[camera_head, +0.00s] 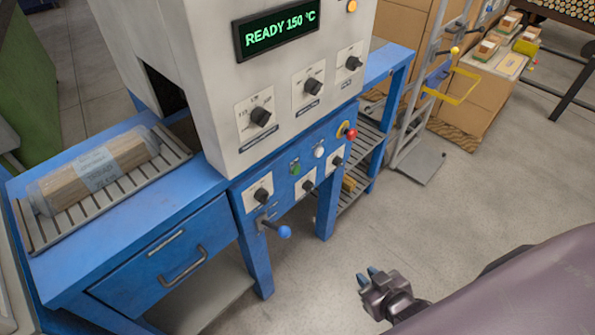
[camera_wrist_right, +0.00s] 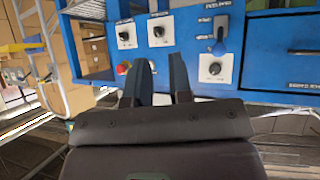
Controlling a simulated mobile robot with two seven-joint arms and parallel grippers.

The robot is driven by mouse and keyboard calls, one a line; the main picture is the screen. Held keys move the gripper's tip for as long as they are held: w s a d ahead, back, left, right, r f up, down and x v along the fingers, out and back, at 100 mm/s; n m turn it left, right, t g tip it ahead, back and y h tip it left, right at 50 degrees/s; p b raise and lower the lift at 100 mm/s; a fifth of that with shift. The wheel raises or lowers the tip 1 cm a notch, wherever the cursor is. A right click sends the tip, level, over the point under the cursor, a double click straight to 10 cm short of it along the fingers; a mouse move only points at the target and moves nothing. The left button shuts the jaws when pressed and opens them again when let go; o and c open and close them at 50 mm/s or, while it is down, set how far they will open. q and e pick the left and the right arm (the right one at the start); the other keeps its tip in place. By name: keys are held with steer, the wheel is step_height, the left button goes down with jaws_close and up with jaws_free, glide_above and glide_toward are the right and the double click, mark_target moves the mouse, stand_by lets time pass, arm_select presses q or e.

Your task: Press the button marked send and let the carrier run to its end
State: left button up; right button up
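A blue machine front (camera_head: 275,200) carries a green button (camera_head: 295,169), a white button (camera_head: 319,152) and a red mushroom button (camera_head: 349,132). Their labels are too small to read, so I cannot tell which one is marked send. My right gripper (camera_head: 372,272) is below and to the right of this panel, well apart from it, open and empty. In the right wrist view its two dark fingers (camera_wrist_right: 161,78) stand apart before the panel, with the red button (camera_wrist_right: 122,68) left of them. No part is clearly a carrier. My left gripper is out of view.
A wrapped wooden block (camera_head: 95,168) lies on a slatted rack (camera_head: 125,197) by the machine opening. The display (camera_head: 280,30) reads READY 150 °C. A blue-knobbed lever (camera_head: 284,232) sticks out below the panel. A grey trolley (camera_head: 415,150) stands beyond; the floor (camera_head: 450,210) before it is clear.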

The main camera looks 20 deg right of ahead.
jaws_close()
stand_by(1.3)
